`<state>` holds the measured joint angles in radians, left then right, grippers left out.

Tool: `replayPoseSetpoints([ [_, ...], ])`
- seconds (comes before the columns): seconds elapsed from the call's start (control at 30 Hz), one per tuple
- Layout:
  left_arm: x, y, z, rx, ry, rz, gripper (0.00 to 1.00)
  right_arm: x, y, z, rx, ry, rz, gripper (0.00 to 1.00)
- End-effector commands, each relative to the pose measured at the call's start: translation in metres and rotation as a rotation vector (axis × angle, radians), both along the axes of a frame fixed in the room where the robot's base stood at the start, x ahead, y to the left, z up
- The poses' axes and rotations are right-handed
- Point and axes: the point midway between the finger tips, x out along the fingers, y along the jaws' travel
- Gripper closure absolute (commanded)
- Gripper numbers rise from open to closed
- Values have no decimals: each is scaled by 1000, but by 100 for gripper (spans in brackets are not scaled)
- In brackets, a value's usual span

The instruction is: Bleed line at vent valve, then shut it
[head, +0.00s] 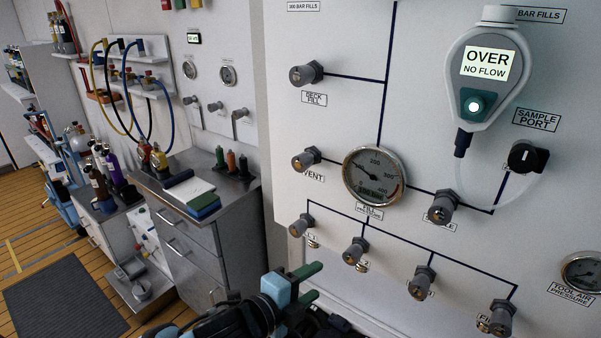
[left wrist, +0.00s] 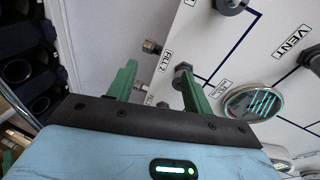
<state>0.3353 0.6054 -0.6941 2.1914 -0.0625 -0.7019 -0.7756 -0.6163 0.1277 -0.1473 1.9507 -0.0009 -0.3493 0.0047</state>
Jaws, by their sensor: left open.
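The vent valve (head: 306,158) is a grey knob on the white panel, with the VENT label (head: 314,176) just below it and the round fill pressure gauge (head: 375,176) to its right. My left gripper (head: 312,283) is open and empty, low in front of the panel, below and apart from the vent valve. In the left wrist view its two green fingers (left wrist: 157,75) are spread, with fill knobs beyond them. There the VENT label (left wrist: 291,40) and vent knob (left wrist: 313,58) lie at the right edge. The knob's turn position cannot be told.
Several fill valves (head: 355,250) line the lower panel close to my left gripper. The deck fill valve (head: 306,74) is above the vent. A hanging analyser (head: 484,75) reads "OVER NO FLOW". A steel cabinet (head: 200,230) stands left; a dark mat (head: 65,298) lies on the floor.

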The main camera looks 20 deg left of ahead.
Motion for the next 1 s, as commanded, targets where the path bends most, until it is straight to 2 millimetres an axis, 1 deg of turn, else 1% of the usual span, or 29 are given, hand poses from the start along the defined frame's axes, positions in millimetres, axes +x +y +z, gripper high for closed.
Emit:
replayPoseSetpoints([
  [0.03,6,1,20,87,-72,-26,49,0,0,0,0,0,0,49],
  [0.2,17,7,71,382,-276,-82,49,0,0,0,0,1,0,49],
  [0.4,24,26,127,737,-493,-90,49,0,0,0,0,1,0,49],
  [0.5,26,40,153,906,-582,-75,49,0,0,0,0,1,0,49],
  [0.6,26,52,174,1050,-648,-53,49,0,0,-1,0,2,0,49],
  [0.7,25,62,189,1154,-689,-34,49,-1,0,-1,0,2,-1,49],
  [0.8,24,69,198,1214,-711,-19,49,-1,0,-1,0,2,-1,49],
  [1.0,24,71,201,1242,-721,-14,49,-1,0,-1,1,2,0,49],
])
